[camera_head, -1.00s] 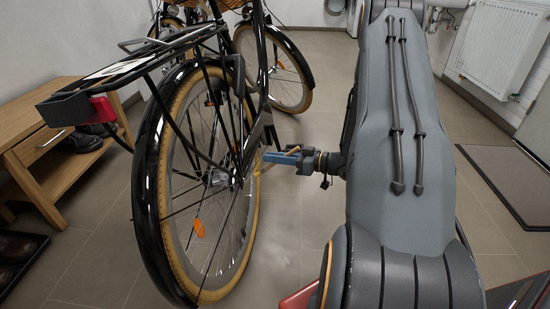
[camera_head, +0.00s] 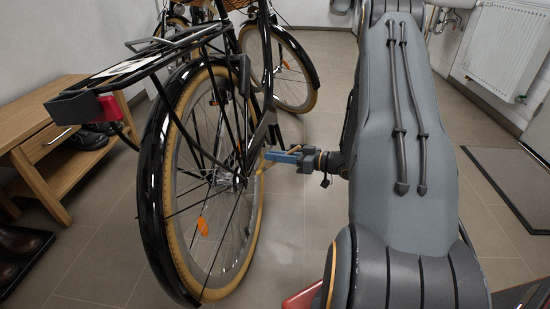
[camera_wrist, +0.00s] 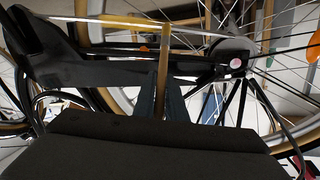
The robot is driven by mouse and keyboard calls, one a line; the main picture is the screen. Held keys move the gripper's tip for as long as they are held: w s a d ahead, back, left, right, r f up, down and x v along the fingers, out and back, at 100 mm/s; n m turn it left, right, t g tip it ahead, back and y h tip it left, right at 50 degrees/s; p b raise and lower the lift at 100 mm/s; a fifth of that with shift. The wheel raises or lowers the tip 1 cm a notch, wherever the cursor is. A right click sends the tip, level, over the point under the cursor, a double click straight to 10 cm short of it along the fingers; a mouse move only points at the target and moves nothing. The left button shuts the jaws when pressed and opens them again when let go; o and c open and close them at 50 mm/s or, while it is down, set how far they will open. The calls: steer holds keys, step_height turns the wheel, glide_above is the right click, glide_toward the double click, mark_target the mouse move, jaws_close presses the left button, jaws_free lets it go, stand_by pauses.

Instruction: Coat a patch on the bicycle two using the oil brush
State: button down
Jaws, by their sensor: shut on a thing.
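A black bicycle (camera_head: 151,170) with tan tyres stands upright, its rear wheel nearest me in the head view. I cannot tell from a label whether it is bicycle two. My gripper (camera_head: 275,156) is to the right of the rear wheel at hub height. In the wrist view my gripper (camera_wrist: 163,98) is shut on the wooden handle of the oil brush (camera_wrist: 165,60). Whether the bristles touch the bicycle cannot be told.
A wooden bench (camera_head: 60,178) with shoes stands at the left. Another bicycle's front wheel (camera_head: 300,75) shows farther back. A white radiator (camera_head: 508,45) hangs at the upper right, with a dark mat (camera_head: 505,180) on the floor. The tiled floor between is open.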

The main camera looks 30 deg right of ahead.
mark_target(294, 150)
steer(key=shift+w+d+f, duration=0.15)
steer(key=shift+w+d, duration=0.35)
steer(key=shift+w+d+f, duration=0.15)
steer(key=shift+w+d, duration=0.3)
steer(key=shift+w, duration=0.05)
steer(key=shift+a+p, duration=0.1)
steer(key=shift+p, duration=0.25)
steer(key=shift+s+a+r+p, duration=0.25)
steer(key=shift+s+a+p, duration=0.45)
steer(key=shift+p, duration=0.2)
steer(key=shift+s+a+r+p, duration=0.25)
steer(key=shift+s+a+p, duration=0.3)
steer(key=shift+s+p, duration=0.3)
steer(key=shift+w, duration=0.1)
steer(key=shift+w+d+p+v, duration=0.15)
steer(key=shift+p+v, duration=0.35)
steer(key=shift+v, duration=0.45)
steer(key=shift+w+d+p+v, duration=0.15)
steer(key=shift+p+v, duration=0.3)
steer(key=shift+v, duration=0.55)
steer(key=shift+w+d+p+v, duration=0.15)
steer(key=shift+p+v, duration=0.35)
steer(key=shift+v, duration=0.45)
steer(key=shift+d, duration=0.1)
steer(key=shift+d+p+v, duration=0.2)
steer(key=shift+p+v, duration=0.3)
steer(key=shift+v, duration=1)
steer(key=shift+w, duration=0.2)
